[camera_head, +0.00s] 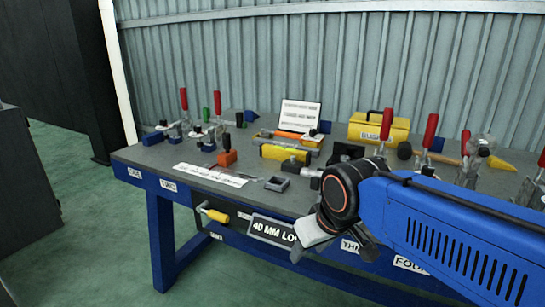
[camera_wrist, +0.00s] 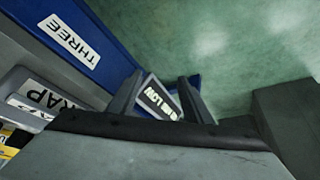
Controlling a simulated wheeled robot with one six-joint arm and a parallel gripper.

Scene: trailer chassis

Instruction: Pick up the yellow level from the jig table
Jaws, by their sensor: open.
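A yellow bar that looks like the level (camera_head: 285,153) lies on the grey top of the blue-framed jig table (camera_head: 140,152), toward the middle back in the head view. My gripper (camera_head: 303,246) hangs at the table's front edge, nearer the camera and lower than the level, apart from it. In the wrist view my gripper (camera_wrist: 160,82) has its two fingers spread with nothing gripped between them. A black-and-white "LOW" sign shows beyond them. A bit of yellow shows at the left edge there, too little to identify.
A yellow toolbox (camera_head: 379,128) and red-handled clamps (camera_head: 430,130) stand at the back. An orange block (camera_head: 227,158) and a small grey tray (camera_head: 277,184) sit at the front. The sign (camera_head: 271,231) hangs below the front edge.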

